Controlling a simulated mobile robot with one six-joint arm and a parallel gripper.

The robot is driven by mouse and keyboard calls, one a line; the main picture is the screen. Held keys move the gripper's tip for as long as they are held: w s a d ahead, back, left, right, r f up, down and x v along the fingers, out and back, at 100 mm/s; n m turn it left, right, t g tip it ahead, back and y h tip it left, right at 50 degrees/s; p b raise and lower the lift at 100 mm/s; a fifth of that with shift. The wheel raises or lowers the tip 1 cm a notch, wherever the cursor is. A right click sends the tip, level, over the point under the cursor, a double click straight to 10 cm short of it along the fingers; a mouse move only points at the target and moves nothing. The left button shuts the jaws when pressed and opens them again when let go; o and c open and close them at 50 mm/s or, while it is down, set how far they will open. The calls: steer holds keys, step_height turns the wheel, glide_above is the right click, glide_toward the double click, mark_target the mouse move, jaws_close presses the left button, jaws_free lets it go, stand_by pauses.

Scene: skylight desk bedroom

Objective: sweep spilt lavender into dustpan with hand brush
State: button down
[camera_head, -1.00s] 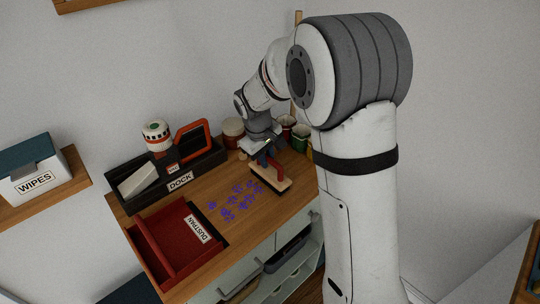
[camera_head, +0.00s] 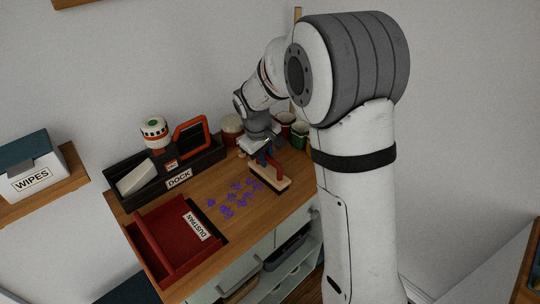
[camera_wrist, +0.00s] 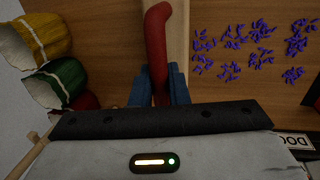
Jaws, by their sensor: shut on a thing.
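My gripper (camera_head: 264,156) is shut on the red handle of the hand brush (camera_head: 270,182), which has a pale wooden block and dark bristles. In the wrist view, the blue fingers of my gripper (camera_wrist: 158,88) clasp the brush's red handle (camera_wrist: 157,32). The brush is low over or on the desk; contact is unclear. Purple spilt lavender (camera_head: 236,192) lies in several clumps just left of the brush in the head view; it also shows right of the brush in the wrist view (camera_wrist: 262,57). The red dustpan (camera_head: 154,252), labelled DUSTPAN, lies at the desk's front left, beyond the lavender.
A black dock tray (camera_head: 151,198) behind the dustpan holds a pale block, a striped canister (camera_head: 155,131) and a red-framed item (camera_head: 190,138). Several colourful pots (camera_head: 300,134) stand behind the gripper. A WIPES box (camera_head: 31,171) sits on a shelf at left.

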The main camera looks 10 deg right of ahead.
steer(key=shift+f, duration=0.1)
steer(key=shift+s+a, duration=0.7)
steer(key=shift+a, duration=0.05)
steer(key=shift+s+a+b, duration=0.25)
steer(key=shift+s+a, duration=0.2)
steer(key=shift+a, duration=0.2)
steer(key=shift+s+a+b, duration=0.25)
steer(key=shift+s+a, duration=0.2)
steer(key=shift+a, duration=0.15)
steer(key=shift+f, duration=0.1)
steer(key=shift+s+a, duration=0.9)
steer(key=shift+a, duration=0.3)
steer(key=shift+s+a+b, duration=0.4)
steer(key=shift+s+a, duration=0.5)
steer(key=shift+a, duration=0.3)
